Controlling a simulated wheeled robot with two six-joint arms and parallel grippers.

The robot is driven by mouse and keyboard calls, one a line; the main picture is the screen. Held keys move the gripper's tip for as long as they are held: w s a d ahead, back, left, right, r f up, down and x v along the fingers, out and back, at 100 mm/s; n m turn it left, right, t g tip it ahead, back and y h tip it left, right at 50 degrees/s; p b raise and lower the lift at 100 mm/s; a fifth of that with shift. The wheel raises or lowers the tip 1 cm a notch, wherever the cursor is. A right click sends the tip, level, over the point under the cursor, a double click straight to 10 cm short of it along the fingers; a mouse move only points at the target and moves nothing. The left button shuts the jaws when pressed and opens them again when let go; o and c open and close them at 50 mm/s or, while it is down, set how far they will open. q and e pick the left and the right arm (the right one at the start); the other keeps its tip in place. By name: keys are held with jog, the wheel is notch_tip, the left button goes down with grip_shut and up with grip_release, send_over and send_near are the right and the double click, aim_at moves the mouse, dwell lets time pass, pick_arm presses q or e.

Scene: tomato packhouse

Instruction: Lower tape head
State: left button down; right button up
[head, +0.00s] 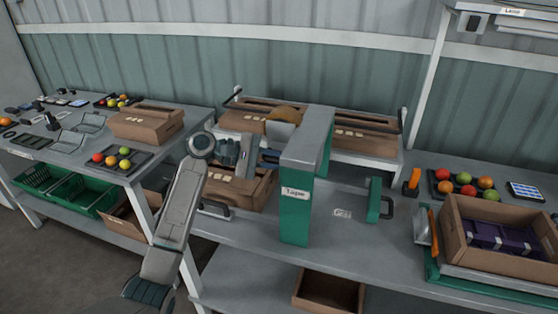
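The tape machine (295,215) stands on the middle bench, a green post labelled "Tape" with a grey arm (308,140) on top. My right gripper is not in view.
Cardboard cartons (238,188) lie behind and left of the machine. At right are a crate (480,262) of purple packs, an orange-handled tool (434,228) and a tray of tomatoes (447,190). The left bench (100,170) holds trays and a carton. Bare bench lies in front of the green block.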

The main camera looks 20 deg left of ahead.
pick_arm(q)
notch_tip(320, 180, down, 6)
jog(key=shift+b, duration=0.4)
jog(key=shift+f, duration=0.1)
jog(key=c, duration=1.4)
grip_release()
jog(key=shift+o, duration=0.2)
jog(key=b+v, duration=0.2)
jog(key=v, duration=0.9)
jog(key=shift+b, duration=0.35)
